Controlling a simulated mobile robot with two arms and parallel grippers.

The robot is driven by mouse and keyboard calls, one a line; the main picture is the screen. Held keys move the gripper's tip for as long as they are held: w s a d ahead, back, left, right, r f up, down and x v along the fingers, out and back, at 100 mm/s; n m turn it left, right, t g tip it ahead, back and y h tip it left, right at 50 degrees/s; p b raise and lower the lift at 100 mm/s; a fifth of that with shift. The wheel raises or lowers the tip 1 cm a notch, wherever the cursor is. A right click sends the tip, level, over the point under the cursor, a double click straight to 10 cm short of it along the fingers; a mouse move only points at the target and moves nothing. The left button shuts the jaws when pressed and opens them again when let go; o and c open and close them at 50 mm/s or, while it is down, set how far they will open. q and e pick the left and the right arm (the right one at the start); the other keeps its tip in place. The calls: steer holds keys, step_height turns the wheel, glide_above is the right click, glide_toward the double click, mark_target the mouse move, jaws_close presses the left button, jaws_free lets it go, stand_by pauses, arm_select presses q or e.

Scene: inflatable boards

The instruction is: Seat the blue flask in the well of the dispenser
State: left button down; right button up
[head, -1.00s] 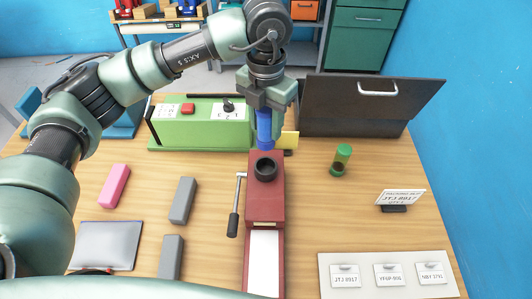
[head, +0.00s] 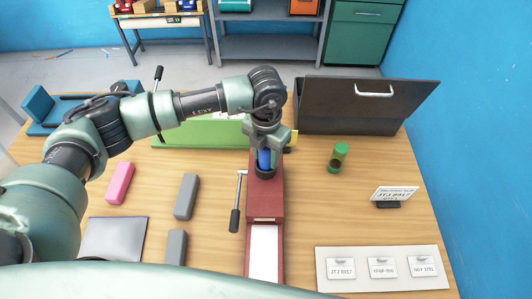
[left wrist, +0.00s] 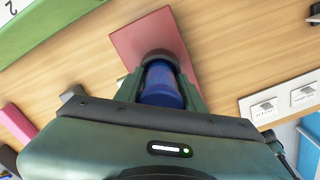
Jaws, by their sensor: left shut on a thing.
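The blue flask (head: 264,158) is upright in my left gripper (head: 265,150), which is shut on it. The flask also shows in the left wrist view (left wrist: 162,86) between the fingers. The dispenser (head: 266,205) is a dark red block with a side crank and a white strip at its near end. Its dark round well (head: 265,173) is directly below the flask. In the left wrist view the flask's far end meets the well's dark rim (left wrist: 158,55); I cannot tell how deep it sits. My right gripper is not in view.
A green box (head: 200,134) stands behind the arm, with a dark open-lidded case (head: 350,112) at the back right. A green bottle (head: 338,157), a label stand (head: 394,195) and a card plate (head: 380,255) are right. Pink (head: 119,184) and grey (head: 186,196) blocks lie left.

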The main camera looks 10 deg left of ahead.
arm_select(q)
steer(key=shift+f, duration=0.1)
steer(key=c, duration=1.3)
jaws_free()
steer(key=shift+f, duration=0.1)
steer(key=o, duration=0.4)
steer(key=shift+o, duration=0.2)
steer(key=shift+r, duration=0.2)
step_height(320, 180, up, 11)
steer(key=b, duration=0.3)
steer(key=shift+r+b, duration=0.3)
steer(key=shift+r, duration=0.25)
steer(key=shift+f, duration=0.1)
